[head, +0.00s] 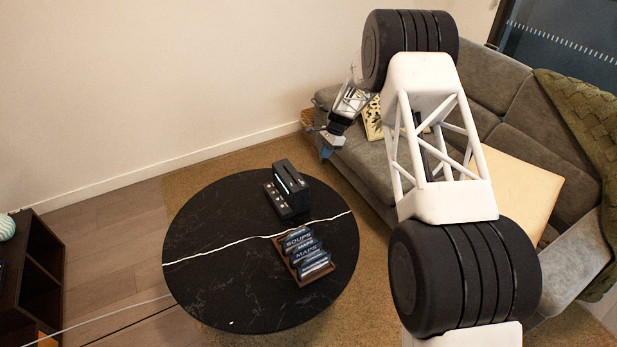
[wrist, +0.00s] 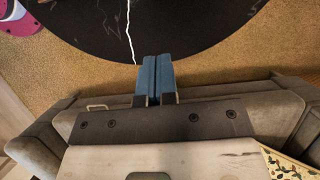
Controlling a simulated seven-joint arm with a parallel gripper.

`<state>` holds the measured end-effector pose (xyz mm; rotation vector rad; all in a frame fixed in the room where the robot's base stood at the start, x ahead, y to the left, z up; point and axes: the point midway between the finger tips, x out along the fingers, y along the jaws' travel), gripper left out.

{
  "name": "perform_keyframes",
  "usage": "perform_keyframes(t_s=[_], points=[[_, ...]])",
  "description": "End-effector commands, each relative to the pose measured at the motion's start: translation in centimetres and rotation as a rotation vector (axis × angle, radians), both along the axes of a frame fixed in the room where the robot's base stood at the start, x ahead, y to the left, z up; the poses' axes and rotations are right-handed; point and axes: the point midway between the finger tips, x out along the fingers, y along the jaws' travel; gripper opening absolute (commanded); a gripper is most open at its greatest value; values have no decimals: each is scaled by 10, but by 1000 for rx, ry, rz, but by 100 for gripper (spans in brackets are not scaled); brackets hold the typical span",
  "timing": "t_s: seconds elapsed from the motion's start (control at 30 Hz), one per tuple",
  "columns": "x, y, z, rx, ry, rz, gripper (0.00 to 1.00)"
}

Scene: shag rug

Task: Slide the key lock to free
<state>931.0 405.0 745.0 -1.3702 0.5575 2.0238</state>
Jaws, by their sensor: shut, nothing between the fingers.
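A black device (head: 290,184) with an upright slotted block and a lower panel with small buttons stands on the far part of the round black table (head: 215,270). A key lock cannot be made out on it at this size. My gripper (head: 326,152) is in the air beyond the table and up to the right of the device, by the sofa's end. In the wrist view my gripper (wrist: 156,62) has its blue fingers together and empty, pointing towards the table edge. The device is not seen in the wrist view.
A wooden holder (head: 304,256) with labelled dark packets stands in front of the device. The grey sofa (head: 370,168) is close to my gripper. A pale vein crosses the table, whose left half is clear. A dark shelf (head: 35,270) stands far left.

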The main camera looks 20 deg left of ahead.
Motion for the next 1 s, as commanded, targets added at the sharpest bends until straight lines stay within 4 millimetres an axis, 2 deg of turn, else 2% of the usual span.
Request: perform_keyframes(t_s=[0.27,0.47,1.0], points=[[-2,1,-5,-1,1,0,0],[-6,5,-20,0,1,0,0],[-28,26,-94,-1,2,1,0]])
